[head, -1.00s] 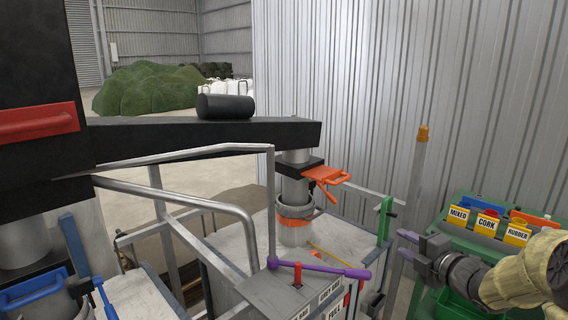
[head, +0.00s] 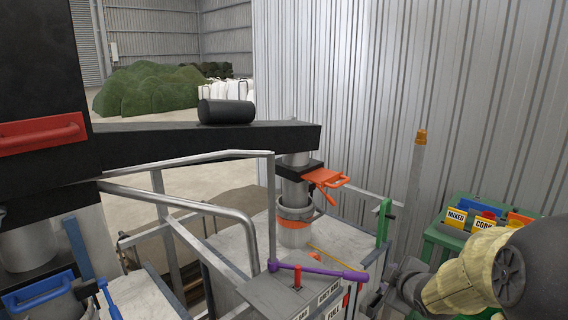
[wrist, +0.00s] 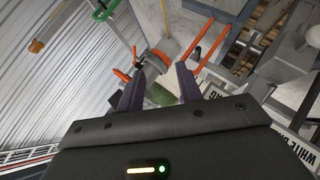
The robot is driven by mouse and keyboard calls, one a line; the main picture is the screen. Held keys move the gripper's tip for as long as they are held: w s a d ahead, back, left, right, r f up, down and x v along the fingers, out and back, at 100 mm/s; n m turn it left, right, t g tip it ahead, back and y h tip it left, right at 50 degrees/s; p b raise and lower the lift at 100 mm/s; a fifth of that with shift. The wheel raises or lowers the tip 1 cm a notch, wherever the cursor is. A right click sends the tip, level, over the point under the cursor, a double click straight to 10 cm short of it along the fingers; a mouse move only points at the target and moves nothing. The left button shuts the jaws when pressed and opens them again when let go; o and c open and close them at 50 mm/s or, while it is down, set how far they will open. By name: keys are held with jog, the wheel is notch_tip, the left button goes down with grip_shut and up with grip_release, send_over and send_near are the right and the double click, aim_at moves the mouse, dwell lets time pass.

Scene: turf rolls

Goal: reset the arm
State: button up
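My arm (head: 465,280) reaches in from the lower right of the head view, and its large dark and tan links fill that corner. In the head view the gripper end is low and largely hidden behind the wrist. In the wrist view my gripper (wrist: 160,80) shows two dark purple-grey fingers standing apart, with no object held between them. A small green patch between the fingers looks like background further off.
Green stand with labelled bins (head: 457,216) stands at right, partly covered by my arm. An orange-capped post (head: 417,165), purple lever (head: 320,270), orange-handled valve (head: 325,180) and metal railing (head: 215,205) are close by. A corrugated wall (head: 400,90) is behind.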

jog(key=s+a+f+m+g, duration=0.2)
jog(key=s+a+m+g, duration=0.1)
jog(key=s, duration=0.3)
jog(key=s+a+f+m+g+p, duration=0.1)
jog(key=s+a+m+g, duration=0.1)
jog(key=s+m, duration=0.3)
jog(key=s+a+f+m+g+p, duration=0.1)
jog(key=s+a+f+m+g, duration=0.1)
jog(key=s, duration=0.6)
jog(key=a+m+g, duration=0.1)
jog(key=a+m, duration=0.1)
jog(key=a, duration=0.1)
jog(key=shift+f+g, duration=0.3)
